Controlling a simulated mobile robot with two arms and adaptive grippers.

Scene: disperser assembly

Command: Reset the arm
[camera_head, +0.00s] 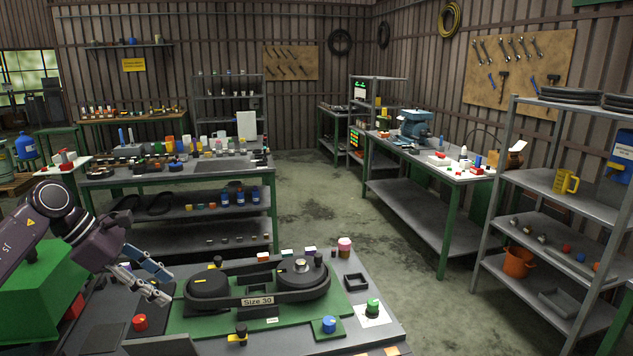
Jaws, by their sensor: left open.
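My left gripper (150,278) is open and empty at the left, above the front workbench (385,318). It is just left of the dark assembly labelled "Size 30" (258,300) and apart from it. The assembly has two round dark housings and sits on a green board (205,322). My right gripper is not in view.
Near the board are a red knob (139,322), a blue knob (329,324), a green knob (373,306) and a small black tray (356,282). A cluttered bench (180,172) stands behind, and a metal shelf (545,190) stands at right. The floor between is clear.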

